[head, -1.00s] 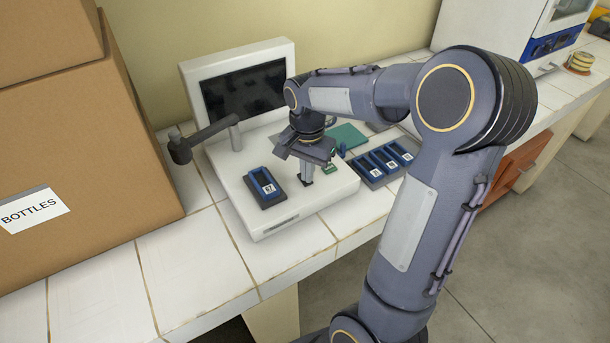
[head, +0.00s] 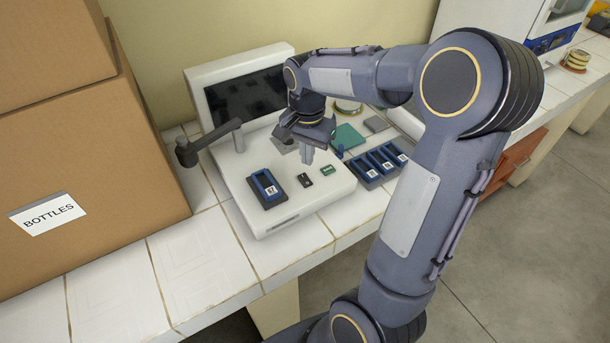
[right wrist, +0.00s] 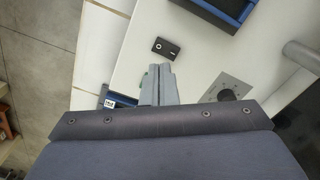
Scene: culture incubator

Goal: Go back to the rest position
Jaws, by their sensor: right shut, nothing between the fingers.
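My right gripper (head: 307,155) is in the head view above the white device with a dark screen (head: 248,100). Its fingers point down and are shut with nothing between them. In the right wrist view its closed fingertips (right wrist: 158,82) hang over the white base, apart from the small black switch piece (right wrist: 165,47). That black piece also shows in the head view (head: 305,180), beside a small green piece (head: 327,169). My left gripper is not in view.
A blue-framed holder (head: 265,187) sits on the device's base. A rack with several blue holders (head: 379,165) stands to its right. A jointed grey arm (head: 210,142) is at the device's left. A cardboard box labelled BOTTLES (head: 95,170) fills the left. The front tiles are clear.

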